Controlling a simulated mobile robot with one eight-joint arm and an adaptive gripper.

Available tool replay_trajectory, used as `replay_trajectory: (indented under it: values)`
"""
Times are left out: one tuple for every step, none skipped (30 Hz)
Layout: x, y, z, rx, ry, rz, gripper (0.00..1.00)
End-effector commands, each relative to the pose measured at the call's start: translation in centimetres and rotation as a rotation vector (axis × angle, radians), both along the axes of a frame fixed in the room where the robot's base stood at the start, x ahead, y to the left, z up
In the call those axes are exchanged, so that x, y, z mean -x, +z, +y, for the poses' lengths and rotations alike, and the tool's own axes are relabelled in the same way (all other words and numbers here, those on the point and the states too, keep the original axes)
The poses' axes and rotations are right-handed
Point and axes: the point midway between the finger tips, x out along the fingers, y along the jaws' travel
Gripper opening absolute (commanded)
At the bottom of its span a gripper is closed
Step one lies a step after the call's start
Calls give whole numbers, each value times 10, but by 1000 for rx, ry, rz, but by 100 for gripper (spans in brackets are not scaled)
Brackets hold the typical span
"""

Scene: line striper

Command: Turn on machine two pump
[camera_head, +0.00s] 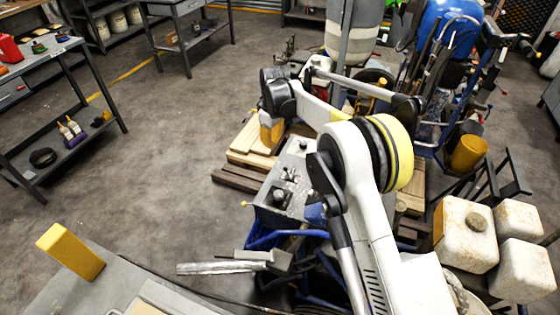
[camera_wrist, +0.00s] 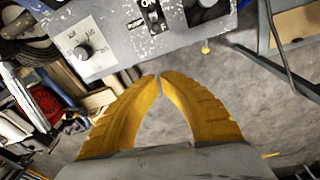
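A grey, paint-chipped control panel (camera_head: 270,212) stands in the middle of the head view, with knobs and switches on its top. In the wrist view the panel (camera_wrist: 115,40) fills the top edge. It carries a round dial (camera_wrist: 83,52) with a number scale, a black switch (camera_wrist: 152,16) marked ON, and a dark knob (camera_wrist: 207,5) partly cut off. I cannot tell the switch's position or read a machine number. My gripper (camera_wrist: 159,76) has its yellow fingertips together with nothing between them, pointing toward the panel below the switch. In the head view my gripper (camera_head: 271,132) is beyond the panel.
Wooden pallets (camera_head: 240,178) lie beside the panel. Blue tubing (camera_head: 290,238) runs below it. White containers (camera_head: 466,236) and a yellow bucket (camera_head: 468,153) stand on the right. A workbench (camera_head: 50,62) is at left, a yellow block (camera_head: 70,251) at front left. Open floor lies between.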

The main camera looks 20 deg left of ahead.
Motion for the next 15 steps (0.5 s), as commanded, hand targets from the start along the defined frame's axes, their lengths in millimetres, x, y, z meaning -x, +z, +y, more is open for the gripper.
replay_trajectory:
  values:
    - [0, -1, 0, 0, -1, 0, 0]
    - [0, -2, 0, 0, -1, 0, 0]
    - [0, -4, 0, 0, -1, 0, 0]
    - [-1, -6, 0, 0, -1, 0, 0]
    - [-1, -9, 0, 0, -1, 0, 0]
    - [-1, -15, 1, 0, -1, 0, 0]
    - [-2, -19, 1, 0, -1, 0, 0]
    - [-2, -24, 1, 0, -1, 0, 0]
    - [-2, -32, 2, 0, -1, 0, 0]
    - [-3, -39, 3, 0, -1, 0, 0]
    - [-3, -45, 3, 0, -1, 0, 0]
    - [-4, -54, 4, 0, -1, 0, 0]
    - [-5, -61, 5, 0, -1, 0, 0]
    - [-5, -68, 5, 0, -2, 0, 0]
    - [-6, -77, 6, 0, -2, 0, 0]
